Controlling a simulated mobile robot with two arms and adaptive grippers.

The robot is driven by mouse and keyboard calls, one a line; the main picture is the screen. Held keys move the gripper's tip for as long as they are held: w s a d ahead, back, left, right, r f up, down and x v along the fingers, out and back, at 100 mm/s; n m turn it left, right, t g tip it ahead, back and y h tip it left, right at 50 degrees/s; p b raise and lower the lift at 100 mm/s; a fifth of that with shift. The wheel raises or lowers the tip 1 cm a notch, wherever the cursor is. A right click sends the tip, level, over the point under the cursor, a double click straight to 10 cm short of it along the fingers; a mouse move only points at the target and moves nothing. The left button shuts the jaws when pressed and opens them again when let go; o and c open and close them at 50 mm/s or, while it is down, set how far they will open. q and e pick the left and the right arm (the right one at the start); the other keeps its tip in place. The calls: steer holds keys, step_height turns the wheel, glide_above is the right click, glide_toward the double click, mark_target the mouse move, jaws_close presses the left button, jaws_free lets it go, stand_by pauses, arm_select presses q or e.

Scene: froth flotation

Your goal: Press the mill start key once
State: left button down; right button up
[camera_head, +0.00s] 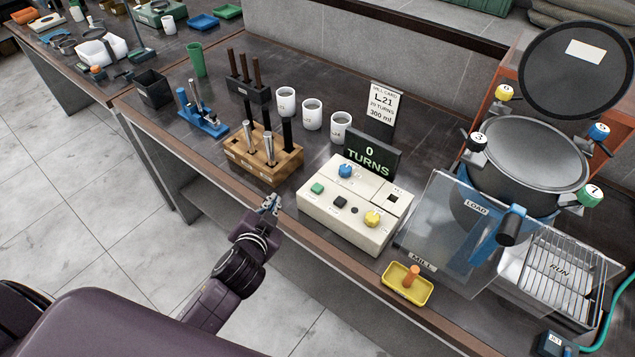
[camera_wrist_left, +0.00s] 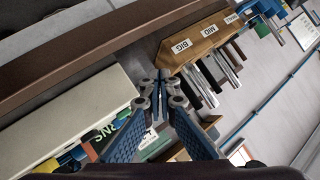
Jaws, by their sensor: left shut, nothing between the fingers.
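The mill control box (camera_head: 350,205) is a cream box on the bench. It carries a green key (camera_head: 317,188), a blue knob (camera_head: 345,170), black buttons (camera_head: 339,201) and a yellow knob (camera_head: 372,218). I cannot read which key is mill start. A display (camera_head: 371,156) behind it reads "0 TURNS". My left gripper (camera_head: 270,203) is shut and empty, left of the box near the bench's front edge, apart from the box. In the left wrist view the gripper (camera_wrist_left: 158,82) has its fingertips together, with the box (camera_wrist_left: 65,122) to the left. My right gripper is not seen.
A wooden block (camera_head: 262,160) holding tools stands left of the box, close to my left gripper. White cups (camera_head: 312,114) and a card (camera_head: 384,104) stand behind. The mill (camera_head: 528,155), its clear guard (camera_head: 440,225) and a yellow tray (camera_head: 425,297) are to the right.

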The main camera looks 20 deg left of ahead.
arm_select(q)
steer(key=w+d+r+m+t+h+p, duration=0.1)
steer(key=w+d+r+m+t+h, duration=0.15)
steer(key=r, duration=0.75)
steer(key=w+d+r+m+t+h+p, duration=0.1)
steer(key=d+r+m+t, duration=0.15)
steer(key=r, duration=0.65)
steer(key=w+d+r+m+t+h+p, duration=0.1)
steer(key=w+r+m+t, duration=0.15)
steer(key=r, duration=0.75)
steer(key=s+d+r+m+g+h, duration=0.1)
steer(key=d+r+m+g+h, duration=0.15)
steer(key=d+m+h, duration=0.7)
steer(key=d+f+m+g+h, duration=0.2)
steer(key=d+f+m+g, duration=0.4)
steer(key=m, duration=0.4)
steer(key=w+a+f+m+g+y, duration=0.2)
steer(key=a+f+g+y, duration=0.2)
steer(key=a+f+y, duration=0.4)
steer(key=a+f, duration=0.4)
steer(key=a, duration=0.1)
steer(key=shift+w+m, duration=0.15)
steer(key=shift+m, duration=0.15)
steer(key=shift+f, duration=0.15)
